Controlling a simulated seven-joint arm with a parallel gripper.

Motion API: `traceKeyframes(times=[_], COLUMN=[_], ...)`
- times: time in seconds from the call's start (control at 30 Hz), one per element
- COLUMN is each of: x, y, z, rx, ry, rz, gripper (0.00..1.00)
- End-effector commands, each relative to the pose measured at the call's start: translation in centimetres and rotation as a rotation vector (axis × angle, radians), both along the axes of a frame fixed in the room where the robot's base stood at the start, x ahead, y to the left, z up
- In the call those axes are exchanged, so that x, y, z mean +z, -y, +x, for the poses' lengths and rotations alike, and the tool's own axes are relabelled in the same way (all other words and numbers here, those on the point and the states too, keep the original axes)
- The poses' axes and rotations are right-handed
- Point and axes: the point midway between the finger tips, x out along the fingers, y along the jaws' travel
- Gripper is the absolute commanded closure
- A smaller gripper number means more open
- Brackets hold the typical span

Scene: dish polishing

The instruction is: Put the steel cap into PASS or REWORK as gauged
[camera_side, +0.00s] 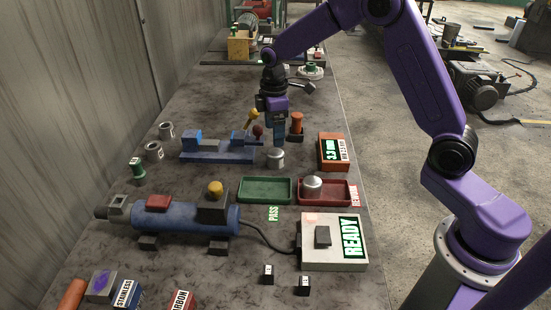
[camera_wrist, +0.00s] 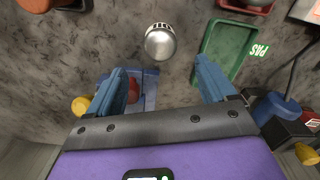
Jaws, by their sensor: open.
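A steel cap (camera_side: 275,159) stands on the dark table behind the trays. It also shows in the wrist view (camera_wrist: 160,43), apart from my fingers. My gripper (camera_side: 279,143) is open and empty above the table close to the cap; its two blue fingers (camera_wrist: 164,80) are spread in the wrist view. The green PASS tray (camera_side: 242,198) is empty. The red REWORK tray (camera_side: 340,203) to its right holds another steel cap (camera_side: 312,187). An orange gauge box (camera_side: 333,152) right of the standing cap reads 3.3 mm; its side label is too small to read surely.
A blue vise-like fixture (camera_side: 215,156) lies left of the cap. An orange post (camera_side: 297,124) stands behind it. In front of the trays are a blue cylindrical machine (camera_side: 180,216) and a white READY box (camera_side: 322,258). Grey rings (camera_side: 154,151) stand at the left.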

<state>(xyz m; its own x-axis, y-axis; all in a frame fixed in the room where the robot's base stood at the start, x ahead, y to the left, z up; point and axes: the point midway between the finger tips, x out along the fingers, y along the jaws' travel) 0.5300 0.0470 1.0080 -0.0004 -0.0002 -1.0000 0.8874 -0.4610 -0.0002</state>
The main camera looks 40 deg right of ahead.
Motion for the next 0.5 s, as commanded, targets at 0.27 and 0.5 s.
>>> traceKeyframes(times=[0.27, 0.5], x=[-2.8, -5.3], y=[0.0, 0.3], z=[0.0, -0.3], rx=[-0.001, -0.001], ry=[0.0, -0.004], rz=[0.0, -0.001], gripper=[0.16, 0.16])
